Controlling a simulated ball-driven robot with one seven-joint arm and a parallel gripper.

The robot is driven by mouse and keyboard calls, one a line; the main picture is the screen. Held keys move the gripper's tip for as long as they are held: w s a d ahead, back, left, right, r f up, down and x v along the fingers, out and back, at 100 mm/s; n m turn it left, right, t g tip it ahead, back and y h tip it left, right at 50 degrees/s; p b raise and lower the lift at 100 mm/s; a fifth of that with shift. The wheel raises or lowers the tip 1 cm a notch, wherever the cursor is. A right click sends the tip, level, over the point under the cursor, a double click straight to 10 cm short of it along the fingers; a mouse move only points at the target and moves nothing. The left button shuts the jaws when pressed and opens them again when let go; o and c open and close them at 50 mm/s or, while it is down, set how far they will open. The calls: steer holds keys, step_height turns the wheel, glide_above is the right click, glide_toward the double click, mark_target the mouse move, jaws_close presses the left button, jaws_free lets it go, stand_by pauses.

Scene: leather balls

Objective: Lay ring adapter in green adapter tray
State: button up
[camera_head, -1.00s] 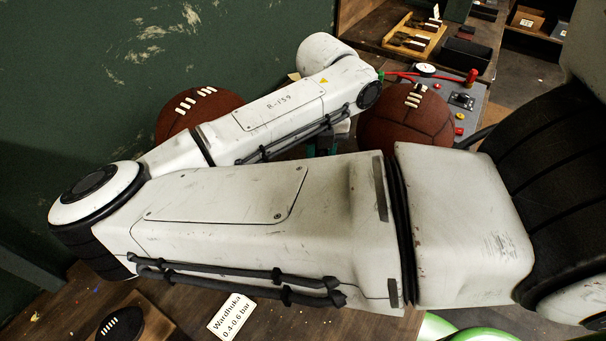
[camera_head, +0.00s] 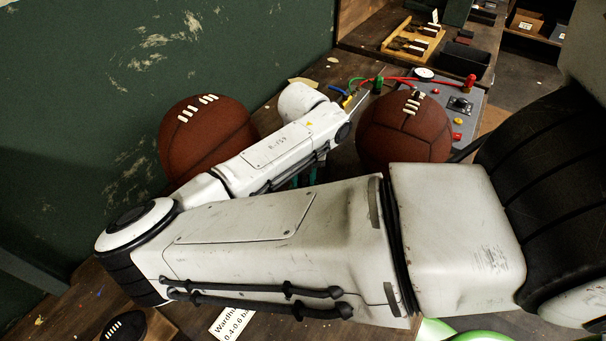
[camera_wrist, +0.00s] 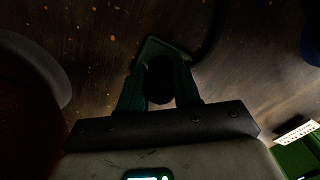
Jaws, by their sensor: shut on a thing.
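My gripper (camera_wrist: 160,88) shows in the wrist view with its two teal fingers shut on a dark round thing (camera_wrist: 160,78), which I take for the ring adapter. Deep shadow hides its detail. A greenish flat-edged shape (camera_wrist: 150,45) shows just beyond the fingertips; I cannot tell what it is or whether it touches the held thing. A green tray (camera_wrist: 298,158) with a white label lies at the lower right of the wrist view, apart from the fingers, and may be the green adapter tray. In the head view my arm hides most of the gripper.
Two brown leather balls, one at left (camera_head: 207,138) and one at right (camera_head: 405,130), stand either side of my forearm. A grey box with gauge and knobs (camera_head: 455,88) and coloured leads lies behind. A wooden tool tray (camera_head: 413,38) stands farther back. A green wall rises at left.

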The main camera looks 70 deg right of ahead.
steer(key=shift+f, duration=0.2)
steer(key=o, duration=1)
steer(key=shift+r, duration=0.1)
step_height(320, 180, up, 12)
steer(key=shift+r+b, duration=0.15)
steer(key=shift+b, duration=0.2)
steer(key=shift+a, duration=0.1)
